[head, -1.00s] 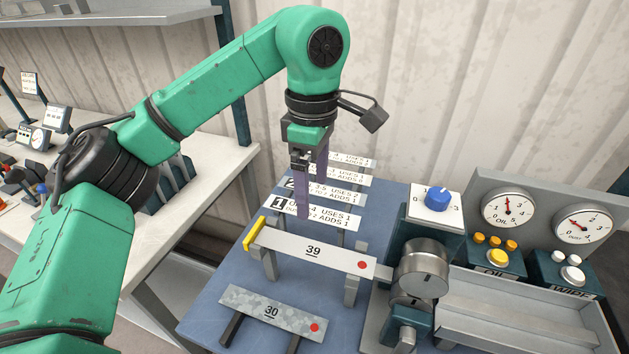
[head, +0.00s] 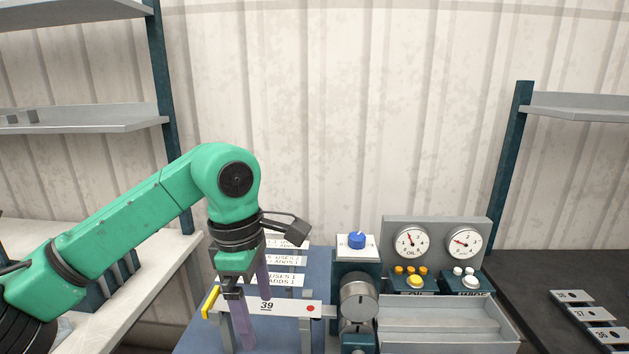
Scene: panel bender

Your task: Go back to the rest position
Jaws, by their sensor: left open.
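My left arm comes in from the left in the head view. Its gripper (head: 243,312) points down over the blue bench, in front of the left part of the white panel marked 39 (head: 283,308). Two long purple-grey fingers stand apart with nothing seen between them. The panel has a red dot at its right end and a yellow stop (head: 210,302) at its left end. I cannot tell whether a finger touches the panel. My right gripper is out of view.
Right of the panel stand a round metal roller (head: 360,297), a blue knob (head: 357,241), two gauges, buttons and a grey tray (head: 447,335). A dark table (head: 560,275) with numbered plates is at right, a pale table at left, shelves above.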

